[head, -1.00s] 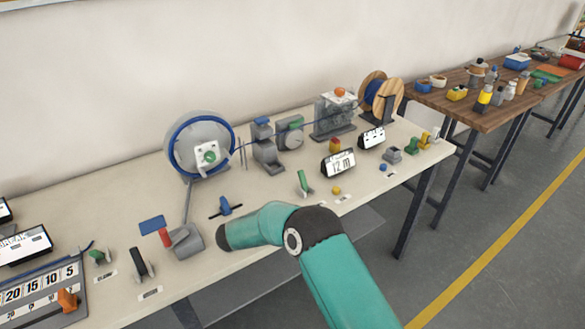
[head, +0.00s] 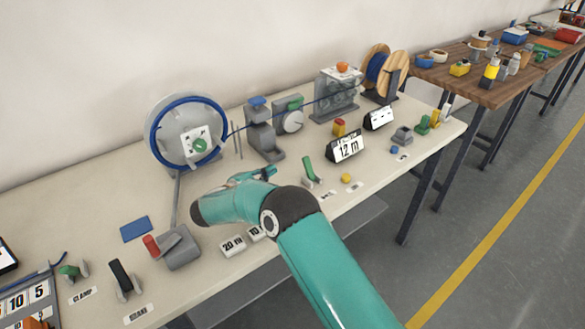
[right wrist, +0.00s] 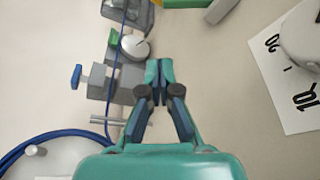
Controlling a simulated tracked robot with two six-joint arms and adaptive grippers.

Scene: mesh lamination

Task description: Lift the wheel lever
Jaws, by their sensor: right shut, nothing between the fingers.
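My right gripper (head: 262,174) hangs over the middle of the table, shut and empty, its fingertips together in the right wrist view (right wrist: 159,72). Beyond it stands a grey unit with a round dial (head: 292,121) and a green part (head: 289,103) on top, perhaps the wheel lever. In the right wrist view the dial (right wrist: 135,47) and green part (right wrist: 113,38) lie ahead and left of the fingertips, apart from them. Another green lever (head: 308,170) stands tilted on the table right of the gripper. I cannot tell which is the wheel lever. My left gripper is out of view.
A large reel with blue cable (head: 160,135) stands at the back left. A grey post with a blue top (head: 258,128) stands beside the dial unit. Bare tabletop lies around the gripper.

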